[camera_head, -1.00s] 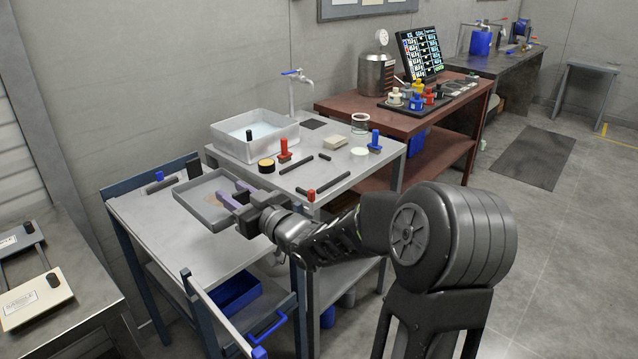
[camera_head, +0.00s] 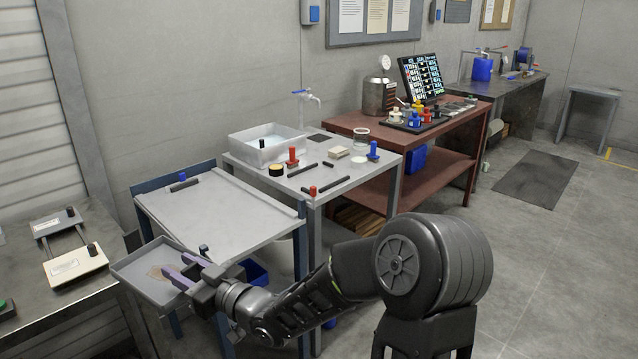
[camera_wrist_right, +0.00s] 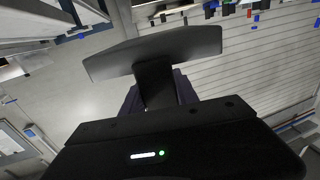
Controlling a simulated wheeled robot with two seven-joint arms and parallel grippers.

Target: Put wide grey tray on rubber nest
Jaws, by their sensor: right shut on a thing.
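The wide grey tray (camera_head: 137,277) is a shallow open pan with a brownish patch on its floor. My right gripper (camera_head: 176,272), with purple fingers, is shut on the tray's right side and holds it in the air, roughly level. The tray is in front of the blue-framed cart, near the left bench. In the right wrist view a broad dark shape (camera_wrist_right: 190,43), likely the tray's side, lies across the fingers. I cannot make out the rubber nest for sure; a dark square pad (camera_head: 320,138) lies on the grey table behind. My left gripper is not in view.
The blue-framed cart (camera_head: 225,212) has a mostly bare top. The left bench (camera_head: 45,300) carries a cream labelled plate (camera_head: 76,265) with black knobs. The grey table (camera_head: 262,172) holds a basin (camera_head: 265,152), stamps and rods. A red-brown table (camera_head: 440,145) stands beyond.

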